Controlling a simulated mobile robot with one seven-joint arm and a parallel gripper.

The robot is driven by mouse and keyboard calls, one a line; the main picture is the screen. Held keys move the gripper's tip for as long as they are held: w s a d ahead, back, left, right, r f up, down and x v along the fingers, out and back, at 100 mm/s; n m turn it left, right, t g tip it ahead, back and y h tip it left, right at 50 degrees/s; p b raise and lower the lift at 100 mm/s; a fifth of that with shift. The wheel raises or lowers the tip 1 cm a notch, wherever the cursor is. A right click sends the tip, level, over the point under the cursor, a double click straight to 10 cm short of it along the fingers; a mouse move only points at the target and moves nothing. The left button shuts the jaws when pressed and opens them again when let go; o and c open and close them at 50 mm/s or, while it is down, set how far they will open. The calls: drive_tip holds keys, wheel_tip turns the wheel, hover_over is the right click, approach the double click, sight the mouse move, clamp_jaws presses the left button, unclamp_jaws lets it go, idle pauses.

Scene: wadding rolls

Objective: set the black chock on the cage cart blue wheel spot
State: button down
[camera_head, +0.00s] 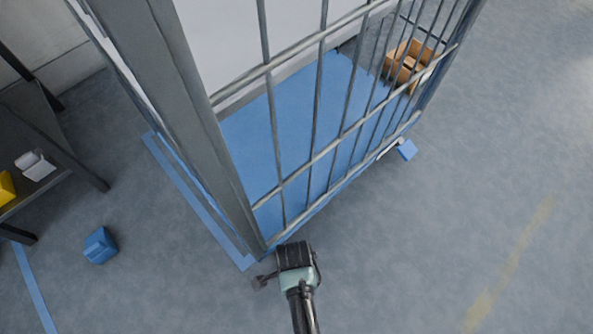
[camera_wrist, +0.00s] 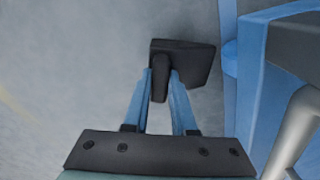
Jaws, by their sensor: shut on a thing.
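The black chock (camera_wrist: 190,62) is between the two blue fingers of my gripper (camera_wrist: 160,88) in the wrist view. The fingers are shut on its raised rib, and its wider part extends to the right. The cart's blue edge (camera_wrist: 250,85) is just right of the chock in the wrist view. I cannot make out the wheel spot.
A blue block (camera_head: 100,245) lies on the floor at left. Blue tape (camera_head: 195,200) runs along the cart's left side. A dark table (camera_head: 50,165) stands at far left. An open cardboard box (camera_head: 408,62) is inside the cart. The floor at right is clear.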

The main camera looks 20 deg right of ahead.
drive_tip(key=shift+w+d, duration=0.2)
drive_tip(key=shift+d, duration=0.3)
drive_tip(key=shift+w+d+f+b, duration=0.15)
drive_tip(key=shift+w+d+b, duration=0.1)
drive_tip(key=shift+d+b, duration=0.3)
drive_tip(key=f+b, duration=0.3)
drive_tip(key=shift+s+a+f, duration=0.1)
drive_tip(key=shift+a+f, duration=0.1)
drive_tip(key=shift+r, duration=0.1)
drive_tip(key=c, duration=0.7)
unclamp_jaws()
